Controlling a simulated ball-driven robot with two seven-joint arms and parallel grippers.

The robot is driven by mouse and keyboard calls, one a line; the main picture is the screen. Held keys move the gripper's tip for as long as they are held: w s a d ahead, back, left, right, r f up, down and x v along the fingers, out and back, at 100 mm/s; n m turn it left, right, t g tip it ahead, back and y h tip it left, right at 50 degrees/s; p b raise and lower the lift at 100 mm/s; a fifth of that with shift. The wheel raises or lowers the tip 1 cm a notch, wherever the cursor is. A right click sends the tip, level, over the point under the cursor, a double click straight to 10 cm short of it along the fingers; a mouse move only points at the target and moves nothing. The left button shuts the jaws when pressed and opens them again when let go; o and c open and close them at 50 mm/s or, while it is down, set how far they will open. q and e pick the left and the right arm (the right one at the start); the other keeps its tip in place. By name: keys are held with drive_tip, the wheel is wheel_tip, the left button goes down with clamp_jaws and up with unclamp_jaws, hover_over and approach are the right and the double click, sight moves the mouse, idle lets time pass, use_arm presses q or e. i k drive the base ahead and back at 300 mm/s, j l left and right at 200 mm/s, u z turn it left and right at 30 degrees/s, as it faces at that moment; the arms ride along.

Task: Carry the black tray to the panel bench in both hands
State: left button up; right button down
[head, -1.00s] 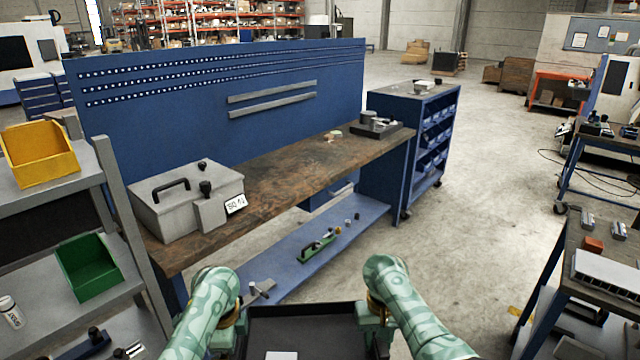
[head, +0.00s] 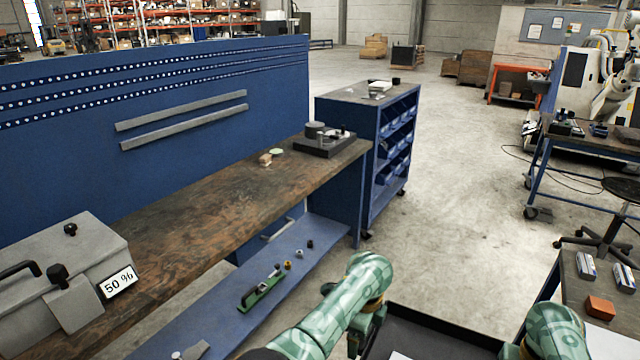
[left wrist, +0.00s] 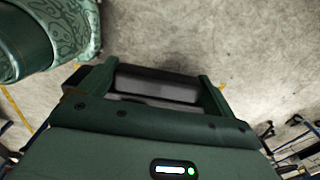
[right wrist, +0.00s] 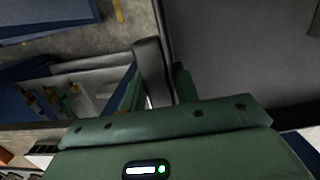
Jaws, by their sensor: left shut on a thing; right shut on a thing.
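The black tray (head: 425,330) is low at the front right of the head view, cut off by the bottom edge, with a pale flat thing partly showing in it. My left gripper (head: 368,325) is shut on its left side. In the left wrist view the fingers (left wrist: 158,84) straddle a dark bar. My right gripper (right wrist: 155,85) is shut on the tray's other side; in the head view its arm mostly hides it. The panel bench (head: 215,205), with brown worktop and blue back panel, stands to the left, apart from the tray.
A grey case (head: 75,265) and a black fixture block (head: 325,142) stand on the worktop; its middle is mostly clear. A blue bin cabinet (head: 370,140) stands at its far end. A cart (head: 590,280) is close at right. Open floor (head: 450,220) lies between.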

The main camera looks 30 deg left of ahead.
sight(243, 195)
drive_tip(key=i+z, duration=0.3)
drive_tip(key=i, duration=0.95)
drive_tip(key=i+u, duration=0.1)
drive_tip(key=u, duration=0.7)
drive_tip(key=i+u, duration=0.15)
drive_tip(key=u, duration=1.75)
drive_tip(key=i+l+u, duration=0.25)
drive_tip(key=i+l, duration=0.15)
drive_tip(key=i+l+u, duration=0.2)
drive_tip(key=i+l, duration=0.2)
drive_tip(key=l, duration=0.3)
drive_tip(key=i+l, duration=0.3)
drive_tip(key=l, duration=0.15)
drive_tip(key=i+l, duration=0.3)
drive_tip(key=l, duration=0.2)
